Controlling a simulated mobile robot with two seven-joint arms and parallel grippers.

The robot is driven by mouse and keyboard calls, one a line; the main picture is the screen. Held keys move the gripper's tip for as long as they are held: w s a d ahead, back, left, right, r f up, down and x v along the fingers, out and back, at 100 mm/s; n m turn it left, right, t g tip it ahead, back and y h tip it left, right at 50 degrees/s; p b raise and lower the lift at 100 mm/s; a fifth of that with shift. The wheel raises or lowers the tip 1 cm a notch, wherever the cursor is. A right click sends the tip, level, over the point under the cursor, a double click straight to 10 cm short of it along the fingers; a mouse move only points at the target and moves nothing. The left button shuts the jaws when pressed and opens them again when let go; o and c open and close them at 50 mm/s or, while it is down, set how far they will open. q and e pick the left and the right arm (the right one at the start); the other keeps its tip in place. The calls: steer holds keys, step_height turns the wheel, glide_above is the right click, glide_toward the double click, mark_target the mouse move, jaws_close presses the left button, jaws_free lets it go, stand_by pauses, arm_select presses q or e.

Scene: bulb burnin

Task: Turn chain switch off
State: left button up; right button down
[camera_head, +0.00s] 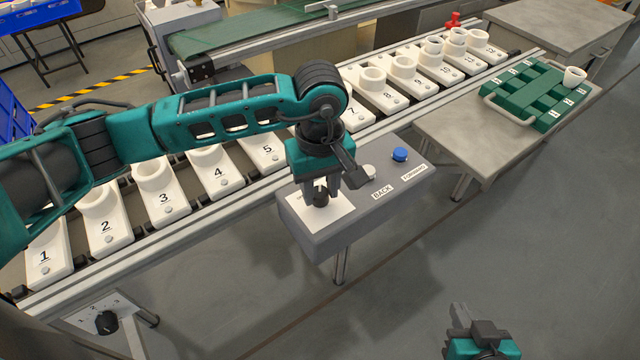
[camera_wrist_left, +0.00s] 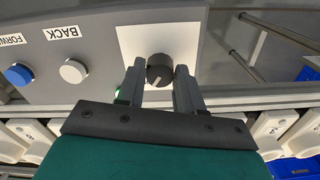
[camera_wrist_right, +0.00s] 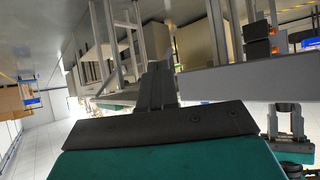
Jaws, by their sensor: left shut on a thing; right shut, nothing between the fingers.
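The chain switch is a round black knob (camera_wrist_left: 160,68) on a white label plate (camera_wrist_left: 130,38) on the grey control box (camera_head: 368,215). My left gripper (camera_head: 319,190) points down onto this knob and is shut on it, with one finger on each side in the left wrist view. A light pointer mark shows on the knob, but its setting is hard to read, and the label's text is mostly hidden. My right gripper (camera_head: 474,318) is low at the front right, away from the box, shut and empty; its closed fingers (camera_wrist_right: 158,85) show in the right wrist view.
On the box are a white BACK button (camera_head: 367,172) and a blue FORWARD button (camera_head: 399,154). Behind it runs the conveyor (camera_head: 190,212) with numbered white holders. A side table (camera_head: 455,140) holds a green tray (camera_head: 520,92). Another black knob (camera_head: 106,322) is at bottom left.

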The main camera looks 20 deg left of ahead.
arm_select(q)
steer(key=shift+n, duration=0.3)
arm_select(e)
steer(key=shift+f, duration=0.15)
arm_select(q)
steer(key=shift+f+n+b, duration=0.1)
steer(key=shift+n+b, duration=0.55)
steer(key=shift+n, duration=0.25)
steer(key=n+b, duration=0.1)
steer(key=n, duration=0.3)
steer(key=shift+b, duration=0.35)
steer(key=n+b, duration=0.1)
steer(key=n, duration=0.3)
steer(key=shift+n+b, duration=0.45)
steer(key=shift+n, duration=1.35)
arm_select(e)
steer(key=shift+w+a+f, duration=0.2)
steer(key=shift+a+f, duration=0.15)
steer(key=shift+f, duration=0.25)
steer(key=shift+w+a+f, duration=0.15)
steer(key=shift+a+f, duration=0.2)
steer(key=shift+f, duration=0.2)
arm_select(q)
steer(key=o, duration=1)
arm_select(e)
steer(key=shift+f, duration=0.1)
